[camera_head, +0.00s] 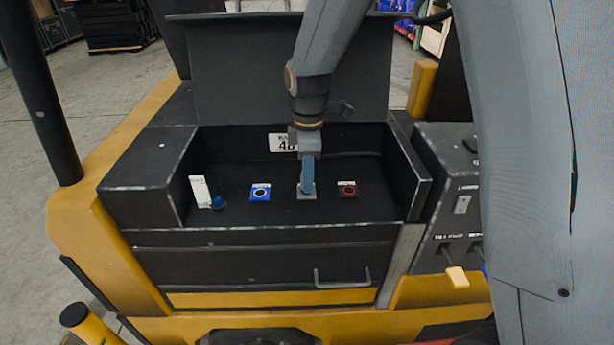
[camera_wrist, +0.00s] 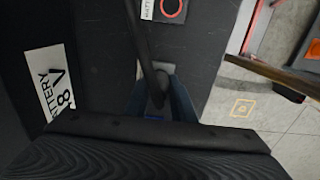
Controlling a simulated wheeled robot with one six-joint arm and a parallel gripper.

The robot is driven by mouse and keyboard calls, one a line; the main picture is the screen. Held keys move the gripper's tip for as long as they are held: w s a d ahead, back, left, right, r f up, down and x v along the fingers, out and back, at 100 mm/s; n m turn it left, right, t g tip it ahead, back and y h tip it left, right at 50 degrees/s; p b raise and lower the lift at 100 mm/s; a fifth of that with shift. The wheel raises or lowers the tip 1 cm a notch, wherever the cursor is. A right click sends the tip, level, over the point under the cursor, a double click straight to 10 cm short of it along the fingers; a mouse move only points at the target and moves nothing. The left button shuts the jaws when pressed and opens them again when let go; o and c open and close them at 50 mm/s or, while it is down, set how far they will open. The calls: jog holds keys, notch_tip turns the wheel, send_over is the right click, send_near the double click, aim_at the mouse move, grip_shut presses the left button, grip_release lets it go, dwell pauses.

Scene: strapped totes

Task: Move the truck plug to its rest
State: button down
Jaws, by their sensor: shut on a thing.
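My gripper (camera_head: 307,183) points down into the open black compartment, its blue fingers close together. In the wrist view the fingers (camera_wrist: 162,78) are shut around a dark plug (camera_wrist: 158,90) with a thick black cable, which I take to be the truck plug. The fingers hide most of it. A small grey square piece (camera_head: 306,195) shows right at the fingertips; I cannot tell whether the plug touches it. A blue-marked square with a ring (camera_head: 261,193) is to the left, and a red-ringed one (camera_head: 347,189) to the right.
A white tag (camera_head: 200,191) stands at the compartment's left beside a small blue piece (camera_head: 217,202). A white battery label (camera_head: 283,142) is on the back wall. The raised lid (camera_head: 240,75) stands behind, and side walls border the compartment. A dark control box (camera_head: 455,190) is on the right.

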jog(key=shift+f+b, duration=0.3)
jog(key=shift+f, duration=0.3)
jog(key=c, duration=1.4)
grip_release()
jog(key=shift+c, duration=0.2)
jog(key=shift+r+b, duration=1.25)
jog(key=shift+r, duration=2.65)
jog(key=s+d+m, duration=0.1)
jog(key=d+m, duration=0.1)
jog(key=s+d+f+m, duration=0.1)
jog(key=s+d+m, duration=0.1)
jog(key=d+m, duration=0.1)
jog(key=s+d+f+m+t, duration=0.1)
jog(key=s+d+m, duration=0.1)
jog(key=d, duration=0.1)
jog(key=shift+s+f+m, duration=0.25)
jog(key=shift+m, duration=0.15)
jog(key=s+d+f+m+t, duration=0.2)
jog(key=s+d+f+m, duration=0.1)
jog(key=s+d+m, duration=0.55)
jog(key=shift+m+g, duration=0.65)
jog(key=shift+g, duration=0.15)
jog(key=f+b, duration=0.1)
jog(key=f, duration=0.1)
jog(key=a+f+b, duration=0.1)
jog(key=b, duration=0.1)
jog(key=s+a+f+b, duration=0.1)
jog(key=f, duration=0.1)
jog(key=shift+f, duration=0.3)
